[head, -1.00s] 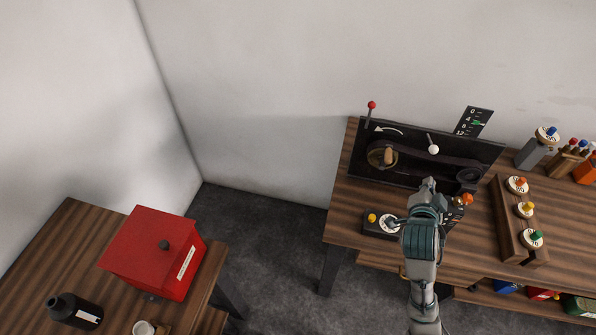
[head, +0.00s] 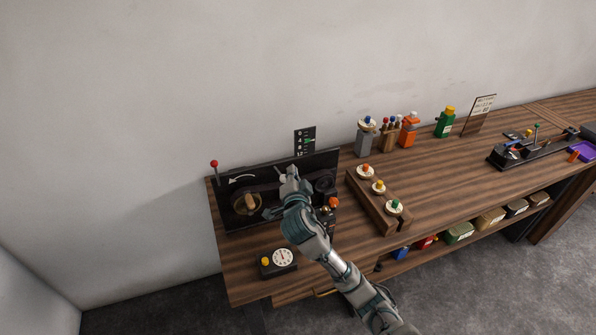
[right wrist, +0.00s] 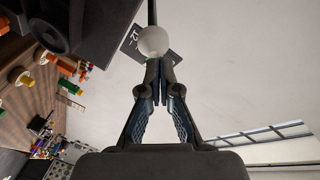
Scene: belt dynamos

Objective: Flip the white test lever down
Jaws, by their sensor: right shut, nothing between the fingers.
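The white test lever's round knob (right wrist: 153,41) shows in the right wrist view, just beyond my fingertips, with its dark rod running to the top edge. My right gripper (right wrist: 160,68) is shut with nothing between its fingers; whether its tips touch the knob I cannot tell. In the head view my right gripper (head: 287,179) is in front of the black dynamo board (head: 230,218) and hides most of the lever there. My left gripper is not in view.
A red-knobbed lever (head: 214,164) stands at the board's left corner and a scale plate (head: 304,141) behind it. A dial box (head: 280,261) sits in front. A wooden block (head: 373,203) with coloured knobs stands to the right. The bench beyond it has free room.

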